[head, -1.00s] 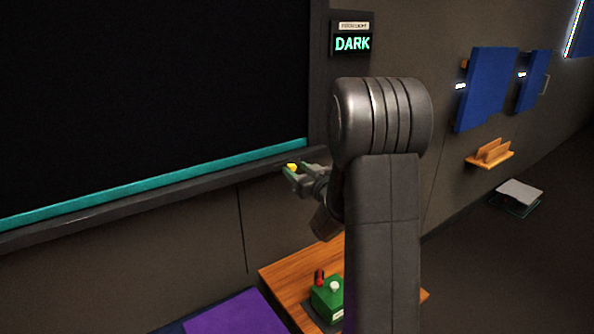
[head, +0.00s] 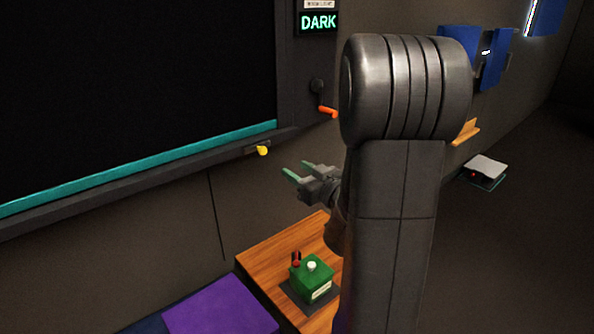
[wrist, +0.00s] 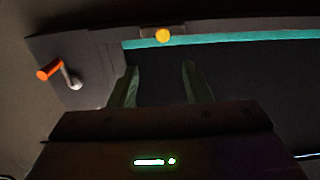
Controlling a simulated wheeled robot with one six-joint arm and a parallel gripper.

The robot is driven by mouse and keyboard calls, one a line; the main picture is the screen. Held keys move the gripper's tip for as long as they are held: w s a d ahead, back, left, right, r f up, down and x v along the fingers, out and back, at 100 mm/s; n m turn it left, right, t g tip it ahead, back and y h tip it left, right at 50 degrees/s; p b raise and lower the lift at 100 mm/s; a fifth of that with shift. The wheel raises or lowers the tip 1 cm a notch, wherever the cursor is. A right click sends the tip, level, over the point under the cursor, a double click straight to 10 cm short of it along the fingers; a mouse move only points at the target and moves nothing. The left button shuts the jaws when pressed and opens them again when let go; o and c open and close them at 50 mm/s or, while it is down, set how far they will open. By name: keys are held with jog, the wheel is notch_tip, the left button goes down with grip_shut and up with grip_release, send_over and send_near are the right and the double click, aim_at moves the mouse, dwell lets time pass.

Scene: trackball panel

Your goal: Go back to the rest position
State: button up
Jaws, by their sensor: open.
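My gripper (head: 301,172) is open and empty in the head view, in front of the wall below the large dark panel. Its two green-tipped fingers point left, towards the yellow knob (head: 262,150) on the panel's lower ledge, with a clear gap between. In the wrist view the fingers of my gripper (wrist: 158,80) stand apart with nothing between them. The yellow knob (wrist: 163,35) shows beyond them there. My arm hides part of the wall and the wooden table.
A green box (head: 311,283) with a red lever and a white ball stands on the wooden table (head: 265,262) below. A purple pad (head: 225,308) lies beside it. An orange-handled crank (head: 327,112) is on the panel frame under a sign (head: 318,22) reading DARK.

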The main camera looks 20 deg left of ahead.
aim_at(263, 151)
jog(key=shift+a, duration=0.1)
jog(key=p+x, duration=0.1)
jog(key=x, duration=1.2)
jog(key=shift+a, duration=0.45)
jog(key=shift+s+a, duration=0.1)
jog(key=shift+s, duration=0.15)
